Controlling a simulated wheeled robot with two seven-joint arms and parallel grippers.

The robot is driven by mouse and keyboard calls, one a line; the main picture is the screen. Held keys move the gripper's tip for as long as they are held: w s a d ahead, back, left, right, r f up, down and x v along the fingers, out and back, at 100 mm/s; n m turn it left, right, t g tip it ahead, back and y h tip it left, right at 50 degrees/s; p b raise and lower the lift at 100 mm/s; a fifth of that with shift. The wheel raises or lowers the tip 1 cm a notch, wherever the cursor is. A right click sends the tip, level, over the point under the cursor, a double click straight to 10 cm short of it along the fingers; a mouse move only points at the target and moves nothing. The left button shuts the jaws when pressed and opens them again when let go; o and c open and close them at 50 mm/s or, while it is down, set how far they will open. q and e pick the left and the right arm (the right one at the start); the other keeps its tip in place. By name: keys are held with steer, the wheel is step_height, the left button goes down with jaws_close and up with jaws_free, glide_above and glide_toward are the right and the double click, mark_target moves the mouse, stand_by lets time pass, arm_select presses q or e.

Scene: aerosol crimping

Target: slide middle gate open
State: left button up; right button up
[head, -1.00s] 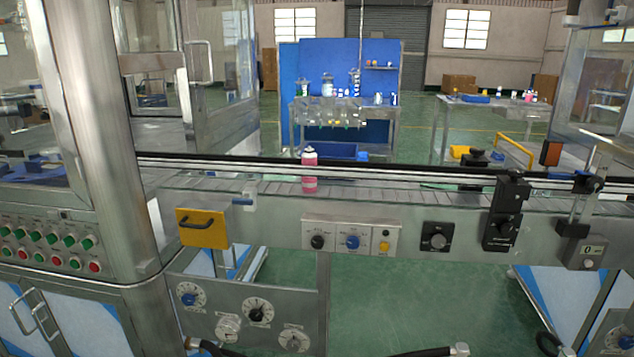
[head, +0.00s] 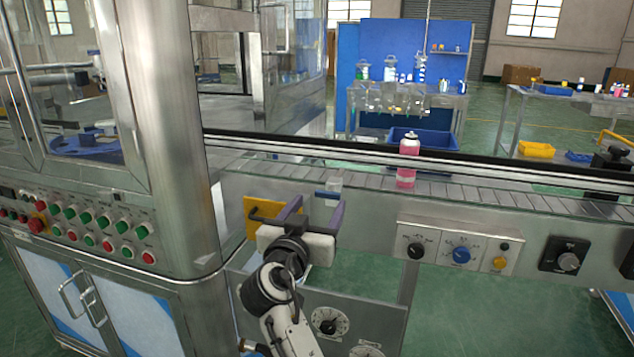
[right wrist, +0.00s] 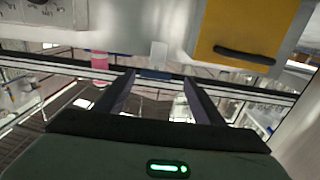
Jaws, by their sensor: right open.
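A small pale upright tab (head: 335,183) with a dark blue bar (head: 327,194) sits on the conveyor's front edge; I take this for the middle gate. In the right wrist view the tab (right wrist: 158,55) and bar (right wrist: 153,74) show between the finger lines. My right gripper (head: 315,209) is open and empty, its two dark fingers pointing at the bar from the front. A gap to the bar seems to remain, but contact is hard to judge. My left gripper is not in view.
A yellow plate (head: 256,213) with a black handle is left of the gripper, partly hidden by it. A pink-and-white can (head: 407,162) stands on the conveyor (head: 480,193) to the right. A control box (head: 458,246) is on the front panel. A steel column (head: 165,140) rises at left.

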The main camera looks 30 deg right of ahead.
mark_target(332, 185)
steer(key=x, duration=0.5)
steer(key=r+p+x, duration=0.1)
steer(key=x, duration=0.2)
steer(key=shift+s+d+r, duration=0.1)
steer(key=shift+d, duration=0.4)
steer(key=shift+w+d, duration=0.35)
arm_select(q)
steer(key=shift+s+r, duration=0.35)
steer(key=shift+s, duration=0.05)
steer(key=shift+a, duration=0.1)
